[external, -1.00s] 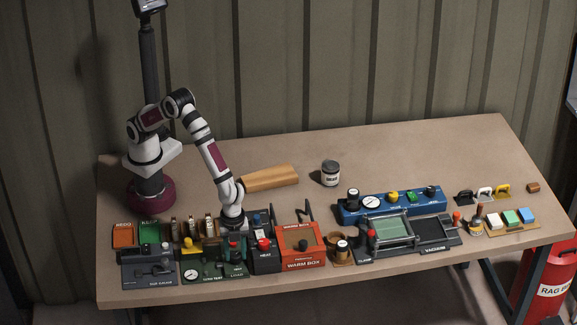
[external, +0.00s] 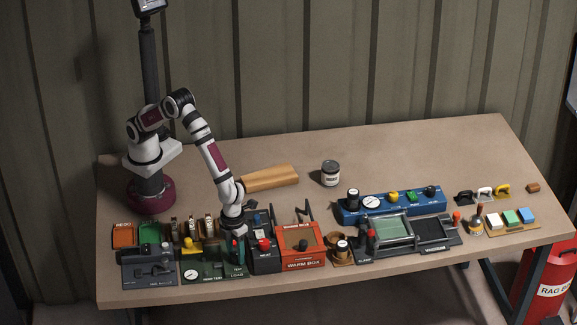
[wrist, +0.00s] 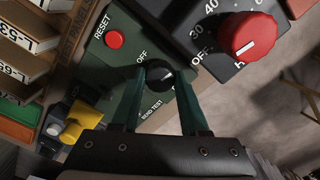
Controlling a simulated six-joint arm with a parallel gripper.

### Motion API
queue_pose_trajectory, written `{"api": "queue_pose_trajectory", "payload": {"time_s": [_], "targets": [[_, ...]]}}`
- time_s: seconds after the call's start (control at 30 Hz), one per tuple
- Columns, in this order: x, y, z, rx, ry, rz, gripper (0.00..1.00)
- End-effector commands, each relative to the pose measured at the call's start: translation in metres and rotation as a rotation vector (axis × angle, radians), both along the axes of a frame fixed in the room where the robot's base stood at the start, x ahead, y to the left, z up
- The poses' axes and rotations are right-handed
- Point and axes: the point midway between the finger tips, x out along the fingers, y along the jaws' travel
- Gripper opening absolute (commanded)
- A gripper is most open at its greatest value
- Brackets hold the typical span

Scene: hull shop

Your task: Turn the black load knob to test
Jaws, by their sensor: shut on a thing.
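The black load knob (wrist: 160,76) is on a dark green panel (wrist: 118,64) in the wrist view. OFF is printed above-left of it and BEND TEST below it; another label to its right is partly covered. My gripper (wrist: 160,80) has its teal fingers on either side of the knob, shut on it. Which way the knob points is not clear. In the external view my gripper (external: 238,258) is down at the right end of the green bend test panel (external: 205,268), hiding the knob.
A red RESET button (wrist: 114,39) is near the knob. A dark heat unit with a red knob (wrist: 252,36) stands close on the right. The orange warm box (external: 301,250) is beyond it. A yellow knob (wrist: 82,122) is at the left.

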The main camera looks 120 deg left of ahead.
Motion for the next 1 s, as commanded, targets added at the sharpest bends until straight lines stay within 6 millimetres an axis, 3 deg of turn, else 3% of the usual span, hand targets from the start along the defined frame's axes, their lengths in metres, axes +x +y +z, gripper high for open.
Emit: {"api": "queue_pose_trajectory", "payload": {"time_s": [1.0], "targets": [[0.0001,-0.0001,0.0004,0.000,0.000,-0.958,0.00]]}}
